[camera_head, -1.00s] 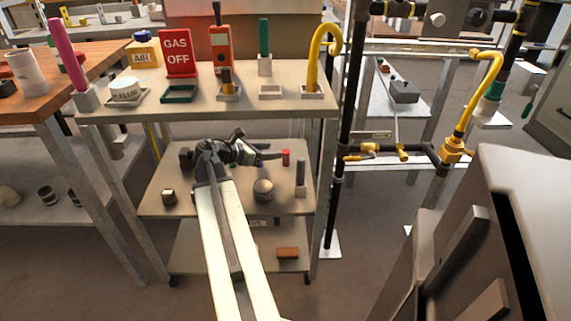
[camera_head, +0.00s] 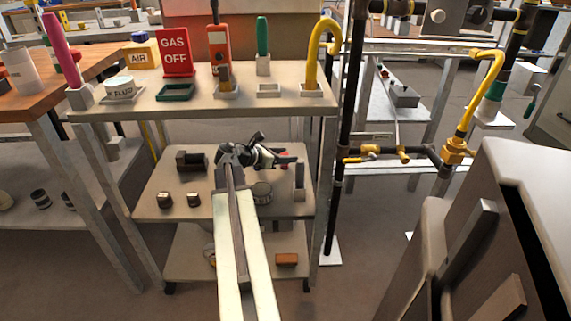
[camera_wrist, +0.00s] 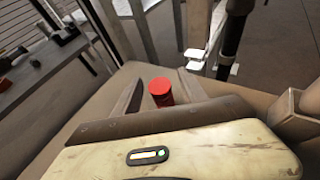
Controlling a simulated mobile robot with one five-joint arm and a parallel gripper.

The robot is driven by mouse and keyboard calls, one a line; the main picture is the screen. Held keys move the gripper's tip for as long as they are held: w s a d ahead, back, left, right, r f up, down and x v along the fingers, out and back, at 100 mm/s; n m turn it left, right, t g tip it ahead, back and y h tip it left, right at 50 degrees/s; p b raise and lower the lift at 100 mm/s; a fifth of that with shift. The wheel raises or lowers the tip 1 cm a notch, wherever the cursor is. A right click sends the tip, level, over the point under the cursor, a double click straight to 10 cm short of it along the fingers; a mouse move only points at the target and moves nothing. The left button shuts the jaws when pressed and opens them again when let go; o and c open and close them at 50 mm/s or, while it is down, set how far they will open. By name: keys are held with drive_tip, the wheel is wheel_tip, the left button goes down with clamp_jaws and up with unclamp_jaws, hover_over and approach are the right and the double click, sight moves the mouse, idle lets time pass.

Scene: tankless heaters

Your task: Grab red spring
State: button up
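The red spring (camera_wrist: 160,90) looks like a small red cylinder. In the wrist view it stands upright between the two fingers of my gripper (camera_wrist: 161,77), with a visible gap on each side. My gripper is open. In the head view my gripper (camera_head: 292,157) reaches right over the middle shelf (camera_head: 170,209) of the cart. There the red spring (camera_head: 284,163) shows only as a bit of red, mostly hidden by the fingers.
A grey upright block (camera_head: 300,176) stands close by on the right, near the cart's right post. A round metal part (camera_head: 262,193) sits below my gripper. Dark cylinders (camera_head: 192,160) lie at left. The top shelf (camera_head: 150,104) overhangs, and a black pipe (camera_head: 341,150) rises at right.

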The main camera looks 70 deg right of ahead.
sight(285, 154)
clamp_jaws()
wheel_tip(285, 154, up, 10)
drive_tip(key=p, duration=1)
drive_tip(key=shift+r, duration=0.1)
